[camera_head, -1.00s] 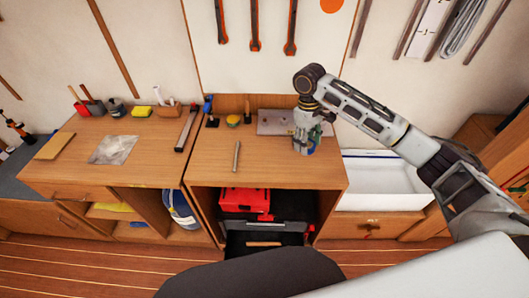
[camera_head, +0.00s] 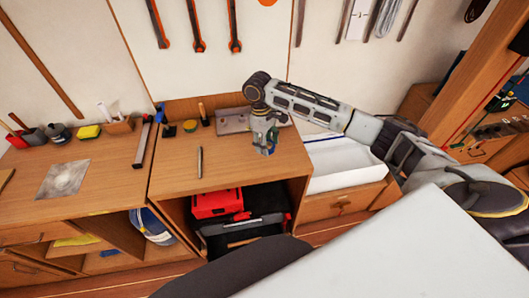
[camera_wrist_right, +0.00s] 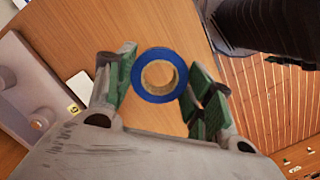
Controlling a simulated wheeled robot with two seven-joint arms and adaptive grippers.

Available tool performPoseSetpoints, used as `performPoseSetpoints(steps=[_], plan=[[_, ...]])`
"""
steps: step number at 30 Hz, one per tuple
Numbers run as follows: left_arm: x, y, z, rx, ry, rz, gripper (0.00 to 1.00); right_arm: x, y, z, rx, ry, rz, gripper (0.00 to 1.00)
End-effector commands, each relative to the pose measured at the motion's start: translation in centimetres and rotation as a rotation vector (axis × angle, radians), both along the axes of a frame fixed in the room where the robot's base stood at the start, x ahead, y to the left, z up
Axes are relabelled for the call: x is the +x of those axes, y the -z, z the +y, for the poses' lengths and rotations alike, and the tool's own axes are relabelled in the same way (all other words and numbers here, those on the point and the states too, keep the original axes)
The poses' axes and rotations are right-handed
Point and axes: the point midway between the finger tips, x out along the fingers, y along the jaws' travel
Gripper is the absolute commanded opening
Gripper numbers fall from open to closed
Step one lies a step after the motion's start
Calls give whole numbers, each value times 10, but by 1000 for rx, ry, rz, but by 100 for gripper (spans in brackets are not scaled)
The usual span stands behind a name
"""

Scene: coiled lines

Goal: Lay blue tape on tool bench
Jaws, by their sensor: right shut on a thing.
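A roll of blue tape (camera_wrist_right: 142,88) with a tan core shows between the green-padded fingers of my right gripper (camera_wrist_right: 163,93) in the right wrist view. The gripper is shut on it. In the head view my right gripper (camera_head: 265,146) points down over the right part of the wooden tool bench (camera_head: 238,163). The bench top also shows below the tape in the wrist view (camera_wrist_right: 165,25). The gap between the tape and the bench top is hard to judge. My left gripper is out of view.
A metal rod (camera_head: 199,162) lies on the bench, and a grey plate (camera_head: 233,121) lies behind the gripper. A hammer (camera_head: 144,142) and small tools are farther left. A white tray (camera_head: 338,167) stands to the right.

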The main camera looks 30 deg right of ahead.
Motion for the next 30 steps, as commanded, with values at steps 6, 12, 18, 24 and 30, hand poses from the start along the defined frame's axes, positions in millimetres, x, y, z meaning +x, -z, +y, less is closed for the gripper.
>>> performPoseSetpoints(steps=[6, 12, 18, 24, 30], plan=[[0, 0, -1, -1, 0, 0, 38, 0, 5, 0, -1, -1, 0, 35], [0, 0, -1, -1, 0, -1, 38, 0, 5, 0, 0, -1, 0, 35], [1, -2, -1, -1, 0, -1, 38, 0, 19, 0, -1, 0, 1, 35], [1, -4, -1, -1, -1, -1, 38, 0, 43, 0, 1, -1, 1, 35], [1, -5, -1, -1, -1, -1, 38, 0, 55, 0, 0, -1, -1, 35]])
